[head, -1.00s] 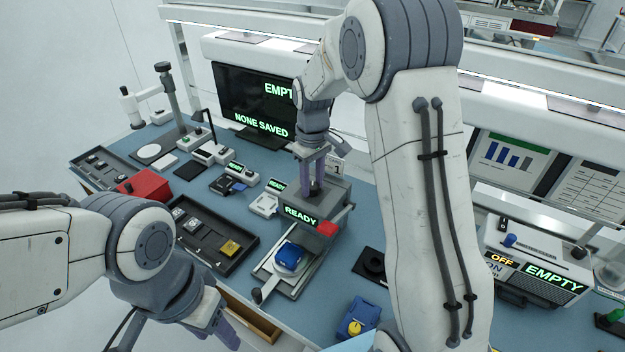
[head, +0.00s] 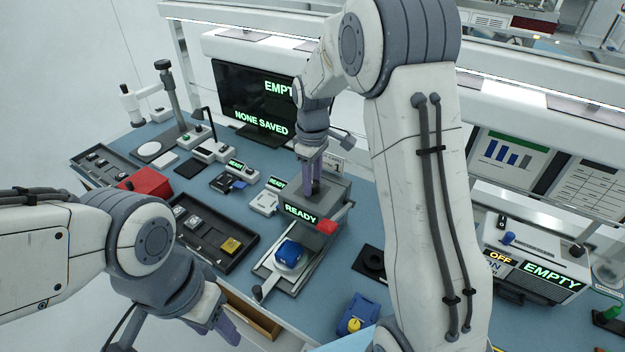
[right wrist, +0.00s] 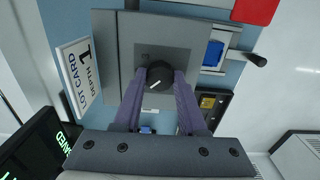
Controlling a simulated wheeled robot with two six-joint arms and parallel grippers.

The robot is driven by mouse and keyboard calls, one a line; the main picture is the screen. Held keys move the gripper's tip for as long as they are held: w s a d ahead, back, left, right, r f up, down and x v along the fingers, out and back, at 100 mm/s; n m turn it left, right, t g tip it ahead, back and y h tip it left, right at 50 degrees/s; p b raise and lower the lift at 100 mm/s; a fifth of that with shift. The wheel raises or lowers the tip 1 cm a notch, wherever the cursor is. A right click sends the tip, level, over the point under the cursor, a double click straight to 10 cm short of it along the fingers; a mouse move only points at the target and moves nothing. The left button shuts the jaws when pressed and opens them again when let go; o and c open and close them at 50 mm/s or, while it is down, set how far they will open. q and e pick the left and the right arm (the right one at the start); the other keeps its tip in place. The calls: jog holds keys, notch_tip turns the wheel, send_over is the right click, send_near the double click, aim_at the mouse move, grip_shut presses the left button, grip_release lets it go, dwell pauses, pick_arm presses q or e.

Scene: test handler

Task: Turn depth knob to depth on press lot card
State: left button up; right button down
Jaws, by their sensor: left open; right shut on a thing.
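The press (head: 340,190) stands in the middle of the bench with a lit READY display. Its black depth knob (right wrist: 159,76) has a white pointer line, aimed toward the lower left in the right wrist view. My right gripper (right wrist: 158,82) is shut on the knob, a finger on each side; in the head view it (head: 312,185) reaches down onto the press top. The lot card (right wrist: 78,72) beside the press reads "LOT CARD DEPTH 1". My left gripper (head: 215,335) is open and empty, low at the front edge, partly cut off.
A monitor (head: 250,103) stands behind. My right arm hides part of the bench.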

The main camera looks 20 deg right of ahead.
aim_at(313, 183)
jog(key=shift+c, duration=2.3)
grip_release()
jog(key=shift+r, duration=0.1)
notch_tip(313, 183, up, 10)
jog(key=b, duration=0.2)
jog(key=shift+r, duration=0.2)
